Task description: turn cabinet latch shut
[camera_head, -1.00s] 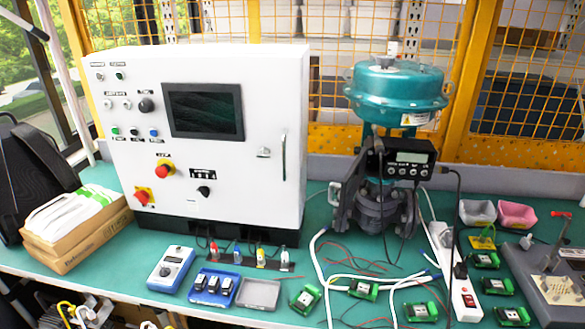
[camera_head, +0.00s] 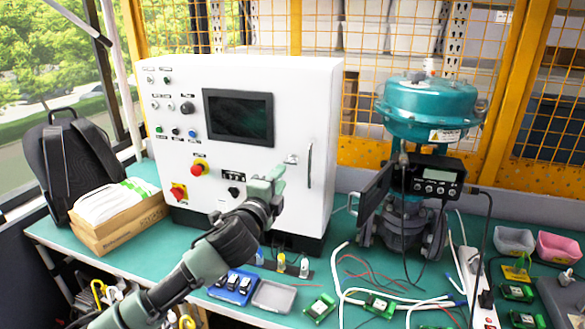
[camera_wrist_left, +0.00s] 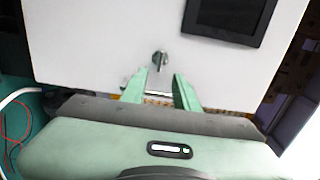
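The white control cabinet (camera_head: 300,120) stands upright at the left of the bench. Its small metal latch (camera_head: 291,159) is on the right part of the front panel, left of the vertical handle (camera_head: 309,165). My left gripper (camera_head: 268,184) is in front of the panel, below and left of the latch in the head view. In the left wrist view the latch (camera_wrist_left: 159,61) shows just beyond the tips of my left gripper (camera_wrist_left: 162,76). Its two green fingers are apart with nothing held between them. My right gripper is not in view.
Red and yellow knobs (camera_head: 197,168) and a dark screen (camera_head: 239,117) sit on the panel. A teal valve actuator (camera_head: 431,108) stands to the right. A cardboard box (camera_head: 120,226) and backpack (camera_head: 80,160) are at left. Small parts and cables lie along the bench front.

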